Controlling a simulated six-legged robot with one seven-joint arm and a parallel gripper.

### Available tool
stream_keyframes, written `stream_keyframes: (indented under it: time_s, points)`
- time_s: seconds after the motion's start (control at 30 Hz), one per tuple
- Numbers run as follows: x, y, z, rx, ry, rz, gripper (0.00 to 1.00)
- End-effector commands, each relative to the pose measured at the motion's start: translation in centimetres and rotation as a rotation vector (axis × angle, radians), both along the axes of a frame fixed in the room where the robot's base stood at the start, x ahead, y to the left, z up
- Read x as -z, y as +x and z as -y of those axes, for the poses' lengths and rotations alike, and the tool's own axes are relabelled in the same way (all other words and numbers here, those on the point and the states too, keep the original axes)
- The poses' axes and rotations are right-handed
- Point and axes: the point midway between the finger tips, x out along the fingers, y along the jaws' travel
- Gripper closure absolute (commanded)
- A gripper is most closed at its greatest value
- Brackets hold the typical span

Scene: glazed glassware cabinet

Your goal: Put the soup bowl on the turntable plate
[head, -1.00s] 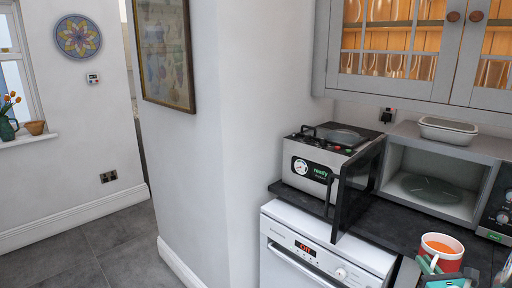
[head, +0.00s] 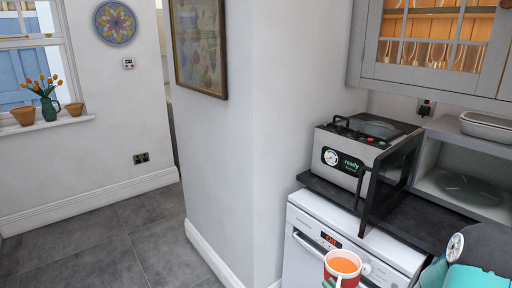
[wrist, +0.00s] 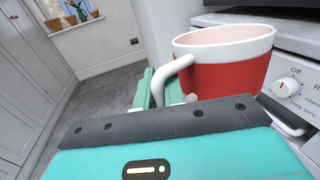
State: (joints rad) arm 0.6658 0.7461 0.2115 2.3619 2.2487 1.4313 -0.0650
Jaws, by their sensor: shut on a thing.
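The soup bowl (head: 342,268) is a red, white-rimmed cup with a side handle and orange soup inside. It is held upright in front of the white dishwasher. In the wrist view the bowl (wrist: 228,72) is large, and my gripper (wrist: 158,90) is shut on its white handle.
The microwave's dark door (head: 388,190) stands open, jutting toward me over the counter. A grey cooker (head: 352,155) stands left of it. Glazed cabinets hang above. The floor at left is clear.

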Motion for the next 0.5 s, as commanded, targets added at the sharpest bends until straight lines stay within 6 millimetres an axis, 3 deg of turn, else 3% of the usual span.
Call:
stream_keyframes:
  time_s: [0.23,0.5]
  points:
    - [1.8,0.9,-4.7,-0.077,0.002,0.004,1.0]
    - [2.9,1.4,-7.3,-0.117,0.0,0.003,1.0]
